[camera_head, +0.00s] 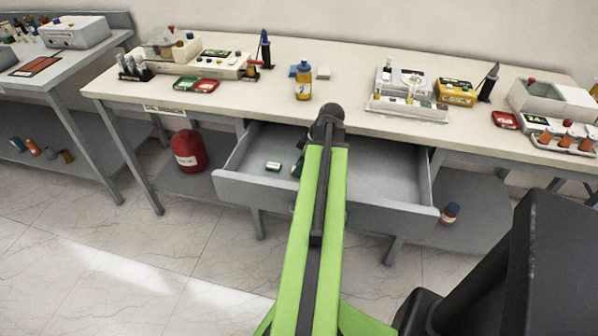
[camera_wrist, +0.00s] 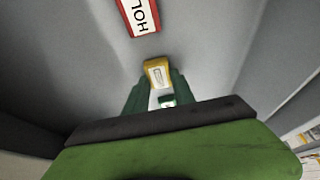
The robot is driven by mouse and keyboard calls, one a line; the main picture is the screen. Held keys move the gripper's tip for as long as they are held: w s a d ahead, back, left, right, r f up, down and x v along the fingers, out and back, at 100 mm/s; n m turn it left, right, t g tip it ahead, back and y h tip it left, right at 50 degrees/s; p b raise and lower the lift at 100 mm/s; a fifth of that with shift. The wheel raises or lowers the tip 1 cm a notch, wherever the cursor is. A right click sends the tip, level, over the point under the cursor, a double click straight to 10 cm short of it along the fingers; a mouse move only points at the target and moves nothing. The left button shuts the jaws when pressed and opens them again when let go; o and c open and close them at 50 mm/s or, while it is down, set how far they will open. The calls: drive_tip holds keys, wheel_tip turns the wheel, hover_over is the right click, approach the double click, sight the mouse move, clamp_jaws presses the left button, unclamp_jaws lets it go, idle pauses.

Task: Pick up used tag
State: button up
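My gripper (camera_wrist: 161,80) is inside the open drawer, its two dark green fingers apart. In the wrist view a yellow tag (camera_wrist: 157,73) with a pale label lies just beyond and between the fingertips. I cannot tell whether the fingers touch it. A small green and white tag (camera_wrist: 166,100) shows between the fingers, partly hidden by the wrist. A red-bordered tag reading "HOL" (camera_wrist: 140,15) lies farther off, cut by the frame edge. In the head view a green and white tag (camera_head: 273,166) lies in the drawer; my arm hides most of the gripper. No readable label says "used".
The grey drawer (camera_head: 265,193) is pulled out under the workbench (camera_head: 340,66); its walls stand close around the gripper. A yellow bottle (camera_head: 303,85) stands on the bench behind. A red container (camera_head: 187,150) sits on the lower shelf. The drawer's right half looks clear.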

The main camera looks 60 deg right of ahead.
clamp_jaws()
drive_tip(key=shift+r+p, duration=0.55)
wheel_tip(320, 180, up, 4)
drive_tip(key=p, duration=0.4)
drive_tip(key=s+d+r+p, duration=0.6)
drive_tip(key=s+d, duration=0.2)
drive_tip(key=shift+s, duration=0.3)
